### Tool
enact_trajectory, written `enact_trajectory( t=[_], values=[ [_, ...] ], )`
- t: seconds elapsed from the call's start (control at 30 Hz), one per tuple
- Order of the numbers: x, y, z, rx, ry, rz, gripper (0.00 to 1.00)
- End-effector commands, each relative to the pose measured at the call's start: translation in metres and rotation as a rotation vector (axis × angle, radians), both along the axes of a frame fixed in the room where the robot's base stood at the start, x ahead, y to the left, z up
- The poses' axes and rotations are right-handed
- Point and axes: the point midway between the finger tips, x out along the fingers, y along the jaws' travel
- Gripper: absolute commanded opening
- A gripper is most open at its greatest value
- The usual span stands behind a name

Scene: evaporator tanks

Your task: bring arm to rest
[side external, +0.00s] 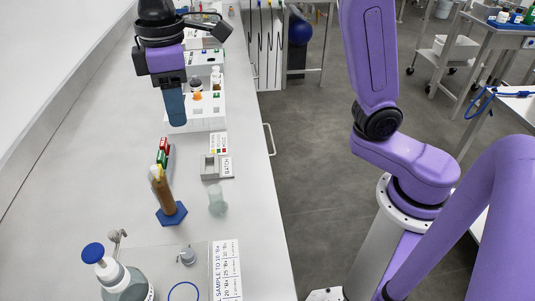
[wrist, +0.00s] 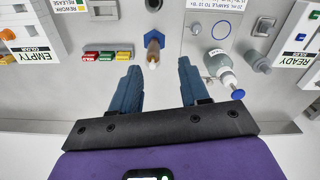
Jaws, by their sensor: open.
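My gripper (side external: 175,108) hangs above the long white bench in the side view, pointing down. In the wrist view its two blue fingers (wrist: 160,90) are spread apart with nothing between them. A brown-filled tube in a blue hexagonal base (side external: 172,213) stands on the bench nearer the side camera. It also shows in the wrist view (wrist: 153,50), beyond the fingertips. The gripper touches nothing that I can see.
A bottle with a blue cap (side external: 118,275) stands at the near end of the bench. A small clear beaker (side external: 217,200) stands near the bench's right edge. Red, yellow and green blocks (wrist: 106,56) and a sample sign (side external: 226,270) lie nearby. White equipment boxes (side external: 208,110) stand behind.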

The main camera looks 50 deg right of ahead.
Motion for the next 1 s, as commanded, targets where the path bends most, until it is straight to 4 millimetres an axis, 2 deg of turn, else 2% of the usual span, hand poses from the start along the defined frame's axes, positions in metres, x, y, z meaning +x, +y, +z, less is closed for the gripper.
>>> enact_trajectory(
  t=[0.03,0.37,0.7,0.83,1.0],
  values=[
    [-0.013,-0.011,-0.004,0.0,0.001,0.006,0.45],
    [-0.098,-0.078,-0.04,0.002,-0.001,0.048,0.45],
    [-0.188,-0.16,-0.087,0.004,0.0,0.092,0.45],
    [-0.212,-0.183,-0.101,0.003,0.001,0.104,0.45],
    [-0.227,-0.198,-0.11,0.004,0.001,0.111,0.45]
  ],
)
